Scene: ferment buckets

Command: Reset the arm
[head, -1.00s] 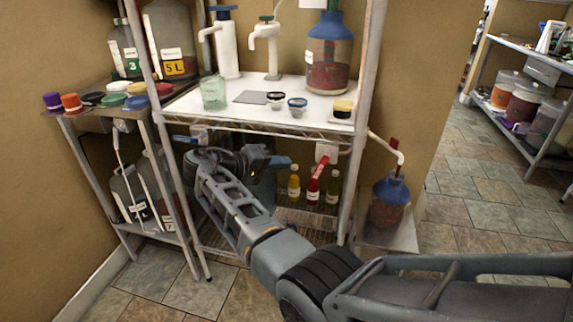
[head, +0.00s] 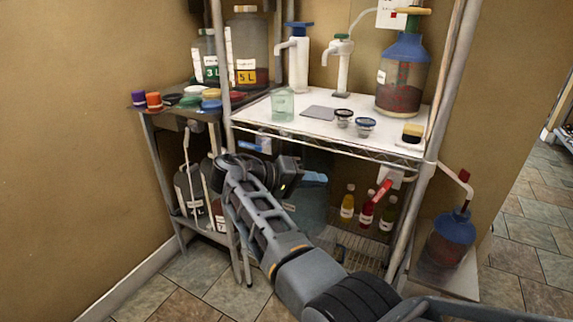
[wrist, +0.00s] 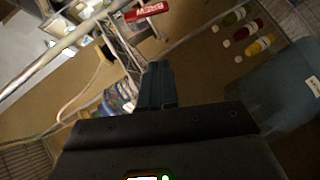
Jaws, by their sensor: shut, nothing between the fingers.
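My gripper (head: 314,178) is at the end of my arm, below the front edge of the white shelf top (head: 260,110). In the wrist view its fingers (wrist: 157,85) are together with nothing between them. A large translucent bluish container (head: 313,205) stands behind the gripper on the lower level, partly hidden by my arm. It also shows at the right of the wrist view (wrist: 275,95). A red-handled valve (head: 380,192) is to the right of the gripper, apart from it.
Several small bottles (head: 366,212) stand on the lower wire shelf, right of my arm. A rack post (head: 424,200) and a blue-topped jug (head: 452,235) are further right. A side shelf with coloured lids (head: 190,100) is at left. Floor is free at front left.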

